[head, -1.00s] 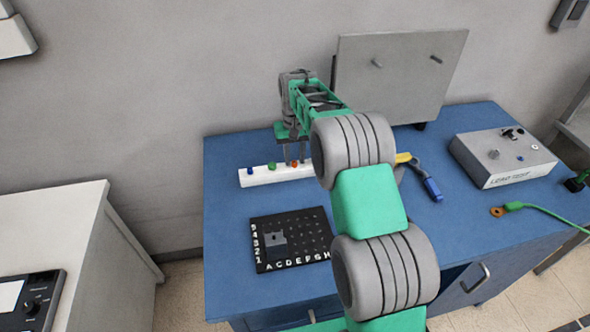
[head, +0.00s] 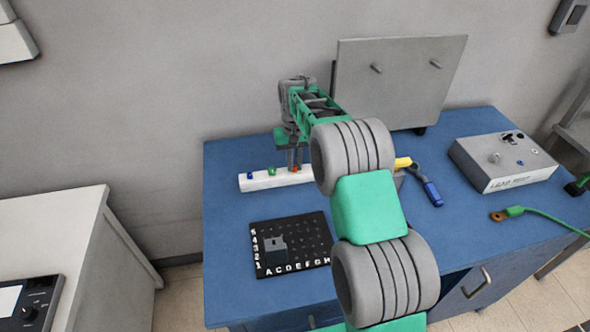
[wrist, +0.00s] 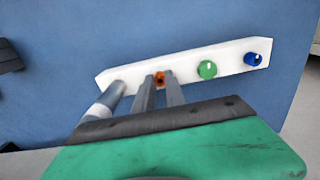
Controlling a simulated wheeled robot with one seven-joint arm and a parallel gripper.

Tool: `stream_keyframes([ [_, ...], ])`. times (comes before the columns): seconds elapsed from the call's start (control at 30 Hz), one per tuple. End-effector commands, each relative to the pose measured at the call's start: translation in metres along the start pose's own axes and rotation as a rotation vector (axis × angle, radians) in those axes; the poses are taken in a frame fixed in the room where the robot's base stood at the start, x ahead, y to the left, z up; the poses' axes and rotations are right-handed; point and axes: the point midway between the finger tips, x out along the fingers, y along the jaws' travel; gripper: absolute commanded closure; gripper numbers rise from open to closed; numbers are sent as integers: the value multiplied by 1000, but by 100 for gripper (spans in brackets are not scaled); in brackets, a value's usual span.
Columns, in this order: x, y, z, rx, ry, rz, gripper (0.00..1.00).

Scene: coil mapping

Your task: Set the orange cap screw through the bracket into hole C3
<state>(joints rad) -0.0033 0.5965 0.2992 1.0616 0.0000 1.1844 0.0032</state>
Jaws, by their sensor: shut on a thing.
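The orange cap screw (wrist: 160,77) stands in the white strip-shaped holder (wrist: 130,72), between my gripper's two fingers. My gripper (wrist: 159,80) is shut on it; in the head view the gripper (head: 294,167) is at the holder, with the orange screw (head: 296,169) just showing at the fingertips. The black hole board (head: 313,232) lies in front of the holder, with letters along its near edge and numbers at its left. The grey bracket (head: 274,244) sits on the board's left part. Hole C3 cannot be told apart; the bracket seems to cover that area.
A green screw (wrist: 207,69) and a blue screw (wrist: 252,59) stand in the same holder. Blue table (head: 225,205) is clear around the board.

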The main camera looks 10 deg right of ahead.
Motion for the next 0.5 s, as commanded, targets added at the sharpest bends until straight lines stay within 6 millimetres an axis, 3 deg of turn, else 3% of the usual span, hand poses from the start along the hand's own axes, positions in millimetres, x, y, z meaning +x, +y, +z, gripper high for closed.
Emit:
stream_keyframes([
  [0.1, 0, 0, 0, 0, 0, 0, 100],
  [0.5, 0, 0, 0, 0, 1, 0, 100],
])
